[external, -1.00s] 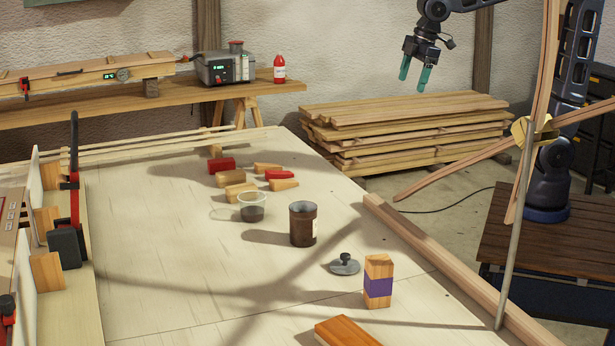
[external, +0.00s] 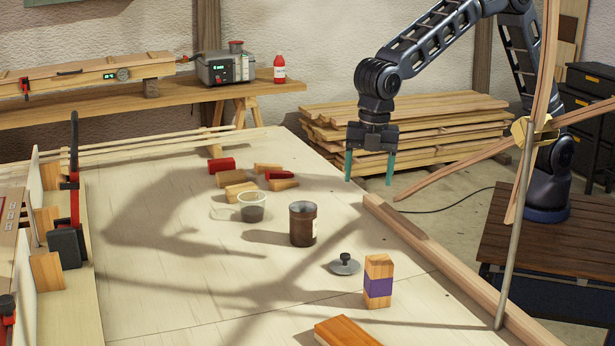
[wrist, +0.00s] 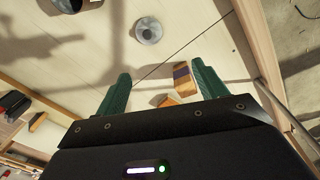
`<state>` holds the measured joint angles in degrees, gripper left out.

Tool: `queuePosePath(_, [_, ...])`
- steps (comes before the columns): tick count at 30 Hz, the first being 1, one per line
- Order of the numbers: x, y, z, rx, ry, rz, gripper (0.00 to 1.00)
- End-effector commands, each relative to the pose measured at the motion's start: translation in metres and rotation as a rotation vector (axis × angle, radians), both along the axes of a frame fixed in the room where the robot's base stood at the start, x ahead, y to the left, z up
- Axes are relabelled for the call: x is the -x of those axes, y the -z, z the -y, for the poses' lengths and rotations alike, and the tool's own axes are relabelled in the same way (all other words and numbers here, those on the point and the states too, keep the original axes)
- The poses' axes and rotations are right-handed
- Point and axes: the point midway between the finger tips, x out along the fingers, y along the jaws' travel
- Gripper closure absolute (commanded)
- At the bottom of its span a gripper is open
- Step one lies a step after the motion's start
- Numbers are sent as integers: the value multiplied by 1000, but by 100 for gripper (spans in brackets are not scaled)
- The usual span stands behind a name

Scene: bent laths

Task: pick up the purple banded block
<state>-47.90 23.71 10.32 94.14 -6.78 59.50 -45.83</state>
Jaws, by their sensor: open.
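The purple banded block (external: 378,281) is a light wooden block with a purple band around its middle. It stands upright on the table near the right edge in the external view. It also shows in the wrist view (wrist: 184,82), between the two green fingers and beyond them. My gripper (external: 370,183) is open and empty, pointing down, above and behind the block, near the stacked planks in the picture. In the wrist view my gripper (wrist: 160,90) shows both fingers wide apart, touching nothing.
A grey knobbed lid (external: 345,265), a brown jar (external: 303,224) and a clear cup (external: 252,208) stand near the block. An orange-brown wooden block (external: 347,332) lies in front. A long beam (external: 440,262) runs along the table's right edge, with a leaning rod (external: 515,230) beside it.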

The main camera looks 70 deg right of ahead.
Motion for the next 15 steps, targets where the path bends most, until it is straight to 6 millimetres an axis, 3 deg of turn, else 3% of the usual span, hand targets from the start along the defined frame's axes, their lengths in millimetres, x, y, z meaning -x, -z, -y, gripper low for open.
queuePosePath(1, [11,15,-23,8,-50,-10,29])
queuePosePath(6, [42,51,-80,27,-194,-33,29])
queuePosePath(10, [60,70,-107,34,-265,-45,29])
queuePosePath(15, [70,81,-120,38,-302,-50,29])
